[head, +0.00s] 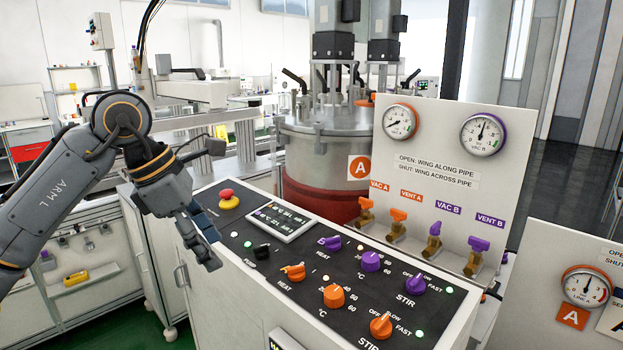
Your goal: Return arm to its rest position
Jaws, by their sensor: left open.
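My left arm comes in from the left. Its gripper (207,246) hangs fingers down in front of the left end of the control console (340,290), near the red emergency button (228,197). The gripper is open, and I see nothing between its fingers. Whether the fingertips touch the console edge I cannot tell from this angle. My right gripper is not in view.
The console carries a display (282,220) and several orange and purple knobs. Behind it stand a panel with gauges (481,134) and valves, and a steel vessel (325,145). Another gauge panel (570,270) stands at the right. Green floor shows at the lower left.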

